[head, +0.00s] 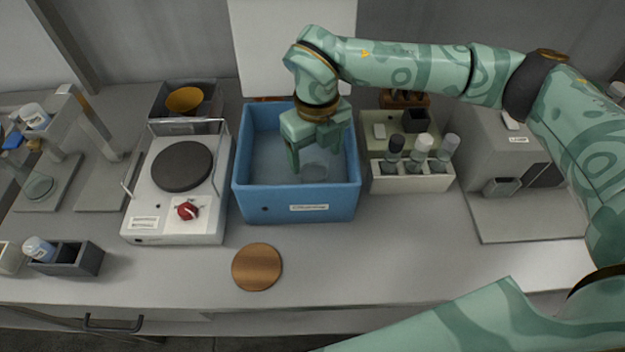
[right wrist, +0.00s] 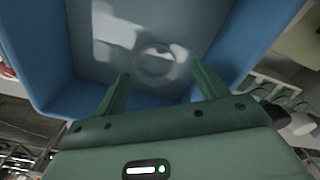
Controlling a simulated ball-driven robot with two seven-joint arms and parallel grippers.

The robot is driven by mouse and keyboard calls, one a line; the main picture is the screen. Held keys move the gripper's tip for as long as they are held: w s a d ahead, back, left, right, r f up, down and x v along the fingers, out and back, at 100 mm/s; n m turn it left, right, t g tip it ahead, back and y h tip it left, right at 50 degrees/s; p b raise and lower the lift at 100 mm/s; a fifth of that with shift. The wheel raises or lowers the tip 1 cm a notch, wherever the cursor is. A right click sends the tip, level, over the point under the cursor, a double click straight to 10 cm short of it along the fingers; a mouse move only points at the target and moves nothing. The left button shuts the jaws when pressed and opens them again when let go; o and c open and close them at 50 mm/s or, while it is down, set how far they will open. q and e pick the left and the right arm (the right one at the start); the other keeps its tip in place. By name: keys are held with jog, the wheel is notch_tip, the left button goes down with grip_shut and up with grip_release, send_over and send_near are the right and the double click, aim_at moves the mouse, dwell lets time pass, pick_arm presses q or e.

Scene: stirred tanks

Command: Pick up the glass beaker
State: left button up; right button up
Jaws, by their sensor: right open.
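The glass beaker (head: 314,172) is clear and stands inside the blue tub, toward its front right part. In the right wrist view the beaker (right wrist: 155,64) shows as a faint round outline on the tub's floor, between and beyond my fingertips. My right gripper (head: 308,160) reaches down into the blue tub (head: 298,203) from above. Its green fingers are spread open and empty; the right wrist view shows the gap between them (right wrist: 161,70). In the head view the fingers partly overlap the beaker's surroundings, so the exact clearance is hard to tell. My left gripper is not in view.
Left of the tub is a hotplate (head: 140,218) with a red knob. Right of it is a white rack (head: 410,184) with several capped bottles. A round wooden disc (head: 257,267) lies in front. The tub's walls surround my gripper.

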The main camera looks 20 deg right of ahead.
aim_at(313, 176)
jog(key=f, duration=0.2)
jog(key=f+b, duration=0.1)
jog(key=f, duration=0.3)
jog(key=shift+s+a+f, duration=0.1)
jog(key=shift+s+a, duration=0.15)
jog(key=shift+a, duration=0.05)
jog(key=shift+f+b, duration=0.3)
jog(key=shift+f, duration=0.1)
jog(key=shift+r, duration=0.1)
jog(key=c, duration=1.1)
